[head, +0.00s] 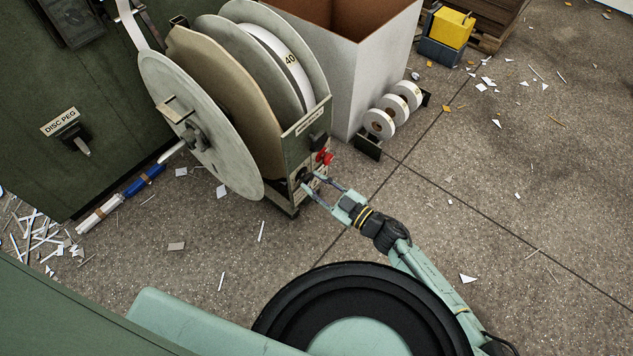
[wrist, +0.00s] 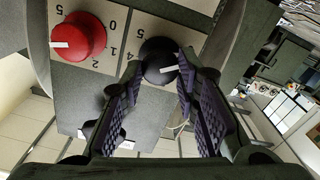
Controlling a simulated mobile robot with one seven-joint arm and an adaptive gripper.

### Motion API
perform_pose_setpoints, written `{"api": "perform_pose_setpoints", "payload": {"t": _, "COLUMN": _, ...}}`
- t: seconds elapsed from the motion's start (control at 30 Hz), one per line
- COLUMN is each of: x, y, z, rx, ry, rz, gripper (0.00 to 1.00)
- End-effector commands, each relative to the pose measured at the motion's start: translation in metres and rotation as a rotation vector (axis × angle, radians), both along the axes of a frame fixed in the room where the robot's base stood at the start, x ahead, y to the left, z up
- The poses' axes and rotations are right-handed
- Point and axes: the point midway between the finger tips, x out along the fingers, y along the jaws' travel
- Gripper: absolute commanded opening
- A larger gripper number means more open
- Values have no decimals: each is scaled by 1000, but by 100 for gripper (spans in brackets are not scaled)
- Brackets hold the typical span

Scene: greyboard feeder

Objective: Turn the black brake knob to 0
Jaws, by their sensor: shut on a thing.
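The black brake knob (wrist: 157,57) is on a pale dial plate in the wrist view, between the two fingers of my gripper (wrist: 161,70). My gripper is shut on it from both sides. A 5 and a 4 show on the dial to the knob's left; the other numbers are hidden, so I cannot tell which one the mark meets. In the head view my gripper (head: 314,184) reaches the lower front panel of the reel stand (head: 310,140), and the black knob is small and mostly hidden there.
A red knob (wrist: 78,37) with its own numbered dial sits beside the black one; it also shows in the head view (head: 325,157). The large reel (head: 195,125) stands left of the panel. White rolls (head: 379,123) stand at right. Floor at right is mostly clear.

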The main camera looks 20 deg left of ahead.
Motion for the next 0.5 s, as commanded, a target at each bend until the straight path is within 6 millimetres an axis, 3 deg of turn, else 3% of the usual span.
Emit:
{"api": "perform_pose_setpoints", "payload": {"t": 0.33, "x": 0, "y": 0, "z": 0, "rx": -19, "ry": -53, "rz": 2, "gripper": 1}}
{"api": "perform_pose_setpoints", "payload": {"t": 0.37, "x": -1, "y": 0, "z": 0, "rx": -19, "ry": -53, "rz": 2, "gripper": 29}}
{"api": "perform_pose_setpoints", "payload": {"t": 0.5, "x": 0, "y": 0, "z": 0, "rx": -18, "ry": -52, "rz": 2, "gripper": 39}}
